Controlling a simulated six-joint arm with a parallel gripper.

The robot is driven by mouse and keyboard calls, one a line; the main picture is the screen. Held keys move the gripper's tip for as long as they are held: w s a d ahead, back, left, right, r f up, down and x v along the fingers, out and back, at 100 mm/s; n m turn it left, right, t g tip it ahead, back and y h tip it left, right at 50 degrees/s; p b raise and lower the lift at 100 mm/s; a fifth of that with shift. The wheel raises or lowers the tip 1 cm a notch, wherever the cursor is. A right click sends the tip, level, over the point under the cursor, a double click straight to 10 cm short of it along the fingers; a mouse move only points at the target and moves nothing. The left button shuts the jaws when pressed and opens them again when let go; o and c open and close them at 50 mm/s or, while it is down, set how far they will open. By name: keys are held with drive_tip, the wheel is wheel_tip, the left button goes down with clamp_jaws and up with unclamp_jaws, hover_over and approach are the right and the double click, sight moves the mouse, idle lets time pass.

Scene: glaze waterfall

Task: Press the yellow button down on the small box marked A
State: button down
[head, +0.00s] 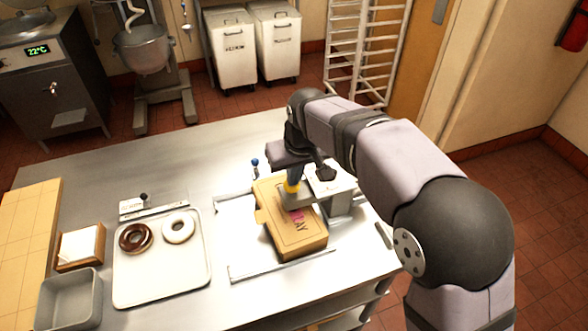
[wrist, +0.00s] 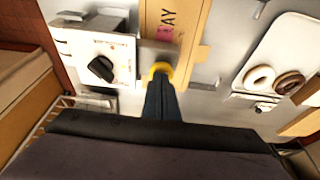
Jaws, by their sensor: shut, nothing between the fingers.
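The yellow button (head: 291,188) shows right at the tips of my gripper (head: 292,180), above a small grey box (head: 298,201). In the wrist view the yellow button (wrist: 160,69) also lies at the end of the dark fingers of my gripper (wrist: 160,80), with part of the small grey box (wrist: 158,50) beyond it. The fingers are shut, empty and point down at the button. I cannot tell whether they touch it or how far it is pressed. The letter on the small box cannot be read.
A cardboard box (head: 300,241) with pink and dark lettering lies beside the small box. A white unit with a black knob (wrist: 101,68) stands close on the other side. A tray (head: 160,285) with two doughnuts is at left. The metal table (head: 200,170) is clear behind.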

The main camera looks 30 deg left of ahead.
drive_tip(key=shift+s+d+f, duration=0.2)
drive_tip(key=shift+f, duration=0.35)
drive_tip(key=shift+r+p, duration=0.4)
drive_tip(key=shift+p, duration=0.05)
wheel_tip(320, 180, up, 5)
drive_tip(key=p, duration=0.3)
drive_tip(key=shift+w+a, duration=0.1)
drive_tip(key=shift+a, duration=0.05)
drive_tip(key=b+v, duration=0.3)
drive_tip(key=v, duration=0.6)
drive_tip(key=shift+r, duration=0.1)
